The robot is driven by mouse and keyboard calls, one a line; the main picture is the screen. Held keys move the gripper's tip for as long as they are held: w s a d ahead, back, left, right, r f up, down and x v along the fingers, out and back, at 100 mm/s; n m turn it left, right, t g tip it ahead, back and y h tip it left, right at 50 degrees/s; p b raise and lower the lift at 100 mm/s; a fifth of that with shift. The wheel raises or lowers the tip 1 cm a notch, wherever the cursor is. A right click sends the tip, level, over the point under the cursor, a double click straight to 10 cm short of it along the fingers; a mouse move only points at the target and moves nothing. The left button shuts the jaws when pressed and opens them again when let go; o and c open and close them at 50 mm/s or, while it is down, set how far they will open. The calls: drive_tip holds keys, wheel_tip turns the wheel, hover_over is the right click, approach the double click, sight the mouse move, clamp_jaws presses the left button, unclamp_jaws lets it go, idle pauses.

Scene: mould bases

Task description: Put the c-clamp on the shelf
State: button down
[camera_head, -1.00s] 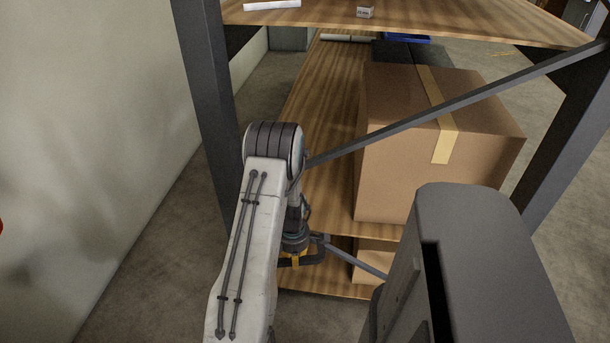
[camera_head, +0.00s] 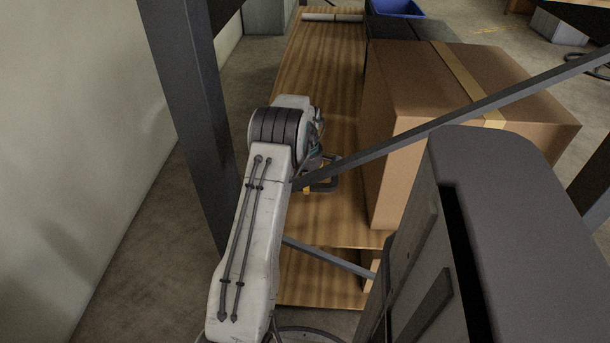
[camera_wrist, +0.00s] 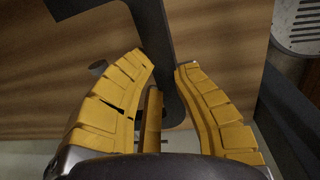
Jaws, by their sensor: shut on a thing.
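The c-clamp is dark grey. In the wrist view its bent frame (camera_wrist: 152,28) runs between the yellow fingers of my gripper (camera_wrist: 165,68), which is shut on it. In the head view a small part of the clamp (camera_head: 324,186) shows beside my gripper (camera_head: 308,188), at the right of my arm; the rest is hidden. The shelf has a wooden board (camera_head: 315,75), and my gripper is over the near part of this board. The wood also fills much of the wrist view (camera_wrist: 215,45). I cannot tell whether the clamp touches the board.
A large cardboard box (camera_head: 400,150) fills the right of the board. A dark diagonal brace (camera_head: 430,127) crosses in front, and a dark post (camera_head: 190,110) stands at the left. A lower board (camera_head: 315,280) lies beneath. The board's left strip is clear; a blue bin (camera_head: 397,8) is at the back.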

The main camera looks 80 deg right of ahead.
sight(307, 202)
drive_tip(key=shift+w+d+f+b, duration=0.1)
drive_tip(key=shift+d+f+b, duration=0.1)
drive_tip(key=shift+f+b, duration=0.85)
drive_tip(key=shift+s+d+f+b, duration=0.1)
drive_tip(key=shift+d+f+b, duration=0.1)
drive_tip(key=shift+f+b, duration=0.85)
drive_tip(key=shift+w+d+f+b, duration=0.1)
drive_tip(key=shift+d+f+b, duration=0.1)
drive_tip(key=shift+f+b, duration=0.85)
drive_tip(key=shift+f, duration=0.3)
drive_tip(key=c, duration=1.3)
unclamp_jaws()
drive_tip(key=shift+o, duration=1.1)
drive_tip(key=shift+a, duration=0.1)
drive_tip(key=shift+a+f, duration=0.1)
drive_tip(key=shift+f, duration=0.05)
drive_tip(key=r, duration=1.2)
drive_tip(key=shift+a+r, duration=0.1)
drive_tip(key=shift+a, duration=0.25)
drive_tip(key=shift+a, duration=0.1)
